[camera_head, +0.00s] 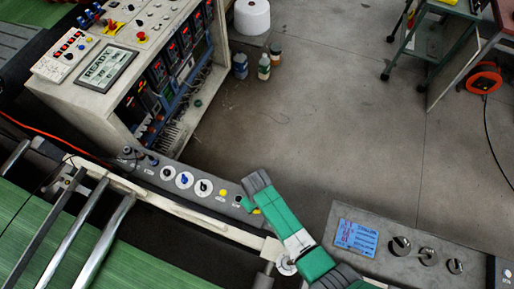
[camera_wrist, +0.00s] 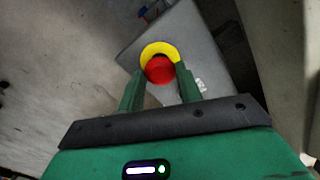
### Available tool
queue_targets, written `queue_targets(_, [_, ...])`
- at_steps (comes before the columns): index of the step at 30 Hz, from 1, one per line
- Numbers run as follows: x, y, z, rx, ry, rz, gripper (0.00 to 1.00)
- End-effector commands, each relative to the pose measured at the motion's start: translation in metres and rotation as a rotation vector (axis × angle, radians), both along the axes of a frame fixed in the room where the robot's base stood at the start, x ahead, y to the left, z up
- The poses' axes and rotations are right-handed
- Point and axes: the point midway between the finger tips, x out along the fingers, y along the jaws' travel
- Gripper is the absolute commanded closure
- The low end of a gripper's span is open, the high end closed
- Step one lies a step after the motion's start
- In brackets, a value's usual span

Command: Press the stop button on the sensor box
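The stop button (camera_wrist: 159,70) is a red mushroom cap on a yellow ring, set on a grey box face in the wrist view. My gripper (camera_wrist: 159,69) is open, with one green finger on each side of the red cap in that view. I cannot tell whether the fingers or palm touch it. In the head view, the sensor box (camera_head: 150,172) is a long grey panel with dials, and my gripper (camera_head: 250,205) is over its right end. There the red cap is hidden behind my gripper, and only a bit of yellow shows beside it.
A control cabinet (camera_head: 95,100) with a READY display stands at the upper left. Green sheet and metal rollers (camera_head: 85,235) lie at the lower left.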

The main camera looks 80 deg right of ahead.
Motion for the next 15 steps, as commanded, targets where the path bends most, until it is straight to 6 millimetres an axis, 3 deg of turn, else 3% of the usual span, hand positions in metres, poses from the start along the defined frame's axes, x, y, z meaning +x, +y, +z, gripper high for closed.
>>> queue_targets(1, [0.000,0.000,0.000,0.000,0.000,0.000,0.82])
queue_targets(4, [0.000,0.000,0.000,0.000,0.000,0.000,1.00])
queue_targets(15, [0.000,0.000,-0.010,-0.001,-0.001,0.000,1.00])
